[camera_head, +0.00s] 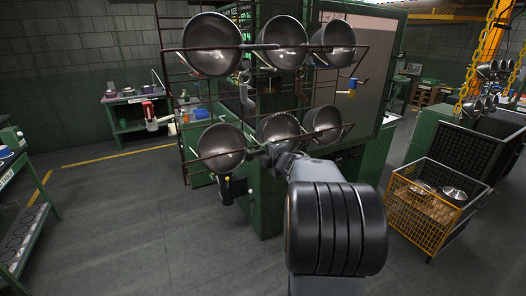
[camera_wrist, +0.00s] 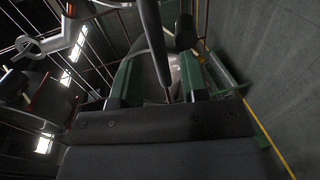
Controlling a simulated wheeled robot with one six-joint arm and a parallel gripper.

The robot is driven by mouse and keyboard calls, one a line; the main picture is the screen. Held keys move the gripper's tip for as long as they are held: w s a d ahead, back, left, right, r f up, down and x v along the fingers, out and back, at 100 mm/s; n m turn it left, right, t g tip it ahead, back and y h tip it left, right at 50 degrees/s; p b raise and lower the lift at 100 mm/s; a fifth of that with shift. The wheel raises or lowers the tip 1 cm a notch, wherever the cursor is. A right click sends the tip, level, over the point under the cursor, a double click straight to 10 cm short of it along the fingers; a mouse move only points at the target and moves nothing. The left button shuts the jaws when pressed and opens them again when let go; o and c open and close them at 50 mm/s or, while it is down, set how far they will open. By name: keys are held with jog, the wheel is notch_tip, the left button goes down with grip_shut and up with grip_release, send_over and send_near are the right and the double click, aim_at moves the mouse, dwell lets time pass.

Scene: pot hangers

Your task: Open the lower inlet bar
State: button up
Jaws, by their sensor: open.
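The hanger rack (camera_head: 265,47) carries two rows of metal bowls in the head view. The lower row has a left bowl (camera_head: 221,147), a middle bowl (camera_head: 277,127) and a right bowl (camera_head: 323,121). My arm reaches to the lower row, and its end hides part of the fittings there. In the wrist view my gripper (camera_wrist: 160,88) is open, with two green fingers. A dark bar (camera_wrist: 154,40), likely the lower inlet bar, runs down between the fingers. I cannot tell whether either finger touches it. A bowl's grey surface shows behind it.
A green cabinet (camera_head: 265,200) stands behind the rack. A yellow wire crate (camera_head: 420,212) with bowls is at the right. A workbench (camera_head: 128,101) stands at the back left. The floor (camera_head: 110,215) at the left is clear. A round wheel-shaped part (camera_wrist: 26,47) shows in the wrist view.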

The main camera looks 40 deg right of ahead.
aim_at(264, 152)
jog(key=shift+x, duration=1.7)
grip_shut()
